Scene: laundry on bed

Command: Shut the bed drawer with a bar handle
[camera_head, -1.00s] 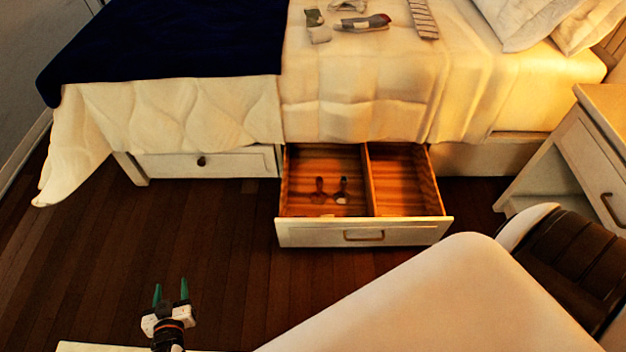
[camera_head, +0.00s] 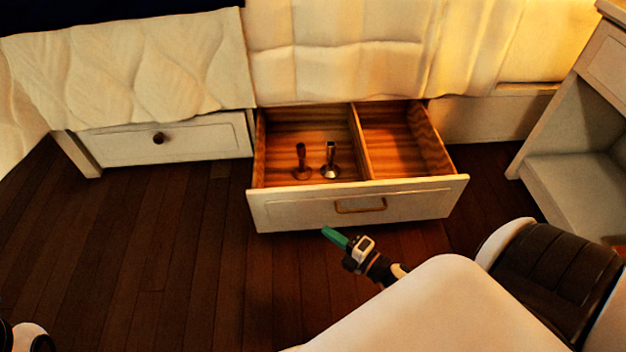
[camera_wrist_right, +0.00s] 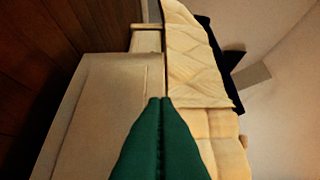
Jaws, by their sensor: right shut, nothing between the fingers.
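The bed drawer with a bar handle (camera_head: 292,213) is pulled out from under the bed, its front facing me. Its bar handle (camera_head: 361,206) sits at the middle of the front. My right gripper (camera_head: 332,236) has green fingers and is shut and empty. In the head view it appears just below the drawer front, left of the handle; I cannot tell whether it touches. Its shut fingers (camera_wrist_right: 160,135) also show in the right wrist view. My left gripper is not in view.
A shut drawer with a round knob (camera_head: 159,138) is left of the open one. A nightstand (camera_head: 570,190) stands at the right. The bed cover (camera_head: 340,60) hangs above the drawers. Dark wood floor (camera_head: 190,260) is clear at the left front.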

